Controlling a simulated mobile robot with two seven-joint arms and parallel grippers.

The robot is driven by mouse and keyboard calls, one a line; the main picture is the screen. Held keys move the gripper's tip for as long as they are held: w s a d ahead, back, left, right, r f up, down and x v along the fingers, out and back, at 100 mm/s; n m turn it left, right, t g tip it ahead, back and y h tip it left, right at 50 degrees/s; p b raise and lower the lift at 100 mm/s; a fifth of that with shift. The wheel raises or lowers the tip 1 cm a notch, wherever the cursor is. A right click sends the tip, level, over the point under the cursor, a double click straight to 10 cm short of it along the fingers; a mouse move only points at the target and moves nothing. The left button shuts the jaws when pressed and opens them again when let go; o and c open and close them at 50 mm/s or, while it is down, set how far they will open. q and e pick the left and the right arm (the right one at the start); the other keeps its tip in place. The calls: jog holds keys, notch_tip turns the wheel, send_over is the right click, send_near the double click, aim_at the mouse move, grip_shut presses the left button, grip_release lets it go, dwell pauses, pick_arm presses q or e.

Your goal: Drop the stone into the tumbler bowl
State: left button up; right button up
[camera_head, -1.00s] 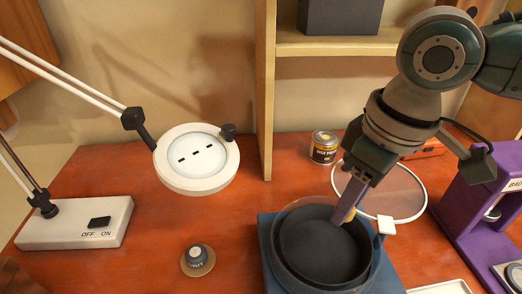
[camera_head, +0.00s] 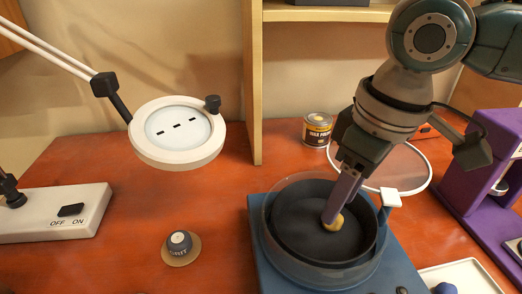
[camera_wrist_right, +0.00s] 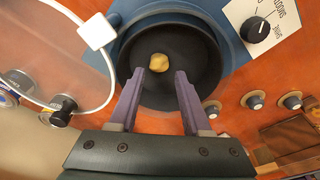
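The tumbler bowl (camera_head: 295,240) is a dark round bowl inside a clear rim, on a blue base (camera_head: 262,268). It also shows in the right wrist view (camera_wrist_right: 190,45). The stone (camera_head: 335,224) is small and yellowish, at the tips of my right gripper (camera_head: 328,220) over the bowl's inside. In the right wrist view the stone (camera_wrist_right: 159,62) lies just beyond the open fingers (camera_wrist_right: 158,75), with clear gaps on both sides. I cannot tell whether it rests on the bowl's floor or is falling. My left gripper is not in view.
A clear round lid (camera_head: 405,168) with a white tab stands open behind the bowl. A wax tin (camera_head: 317,130) is behind it, a purple stand (camera_head: 485,180) at right, a white tray (camera_head: 480,275) at front right. A knob (camera_head: 180,243) and lamp ring (camera_head: 140,155) are left.

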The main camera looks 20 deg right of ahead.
aim_at(342, 235)
jog(key=shift+o, duration=1.4)
notch_tip(342, 235, up, 10)
jog(key=s, duration=0.1)
jog(key=shift+s+d+p, duration=0.2)
jog(key=shift+d+p, duration=0.1)
jog(key=shift+p, duration=0.15)
jog(key=shift+f, duration=0.1)
